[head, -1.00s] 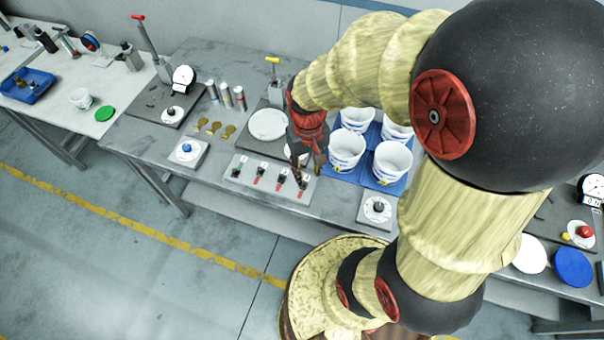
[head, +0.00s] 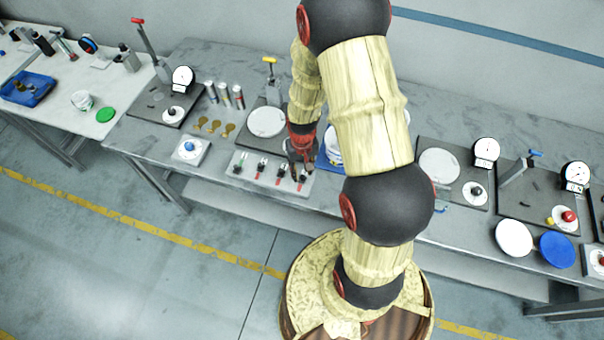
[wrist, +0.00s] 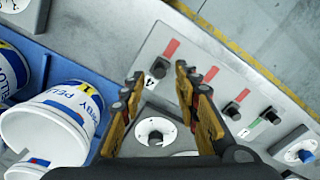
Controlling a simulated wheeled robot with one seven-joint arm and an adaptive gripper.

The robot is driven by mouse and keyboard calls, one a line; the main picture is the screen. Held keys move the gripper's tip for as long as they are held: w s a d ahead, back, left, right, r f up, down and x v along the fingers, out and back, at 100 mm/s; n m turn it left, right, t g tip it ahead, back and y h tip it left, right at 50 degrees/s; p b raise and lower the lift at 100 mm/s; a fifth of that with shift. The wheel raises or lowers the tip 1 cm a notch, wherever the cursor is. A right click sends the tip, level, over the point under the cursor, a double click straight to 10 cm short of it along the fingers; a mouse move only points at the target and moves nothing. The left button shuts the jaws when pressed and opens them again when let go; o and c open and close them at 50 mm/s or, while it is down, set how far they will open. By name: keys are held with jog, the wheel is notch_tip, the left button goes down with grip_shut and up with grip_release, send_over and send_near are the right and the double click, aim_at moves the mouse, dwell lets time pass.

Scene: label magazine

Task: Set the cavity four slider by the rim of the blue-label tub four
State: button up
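The grey slider panel (head: 270,174) carries a row of black knobs with red or green marks; it also shows in the wrist view (wrist: 205,62). The cavity four slider (wrist: 158,68), a black knob beside a printed 4, is at the row's end nearest the tubs. My gripper (wrist: 159,82) is open with its fingers on either side of this knob, gap visible; in the head view it hangs over the panel's right end (head: 301,160). White tubs (wrist: 40,135) with blue and yellow labels stand at left in the wrist view. I cannot tell which is tub four.
A blue-knobbed dial (head: 188,149) sits left of the panel. Gauges and the blue disc (head: 556,250) are at right. My arm hides most of the blue tub mat.

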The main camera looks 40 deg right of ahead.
aim_at(302, 178)
jog(key=shift+f, duration=1.35)
jog(key=shift+c, duration=0.9)
grip_shut()
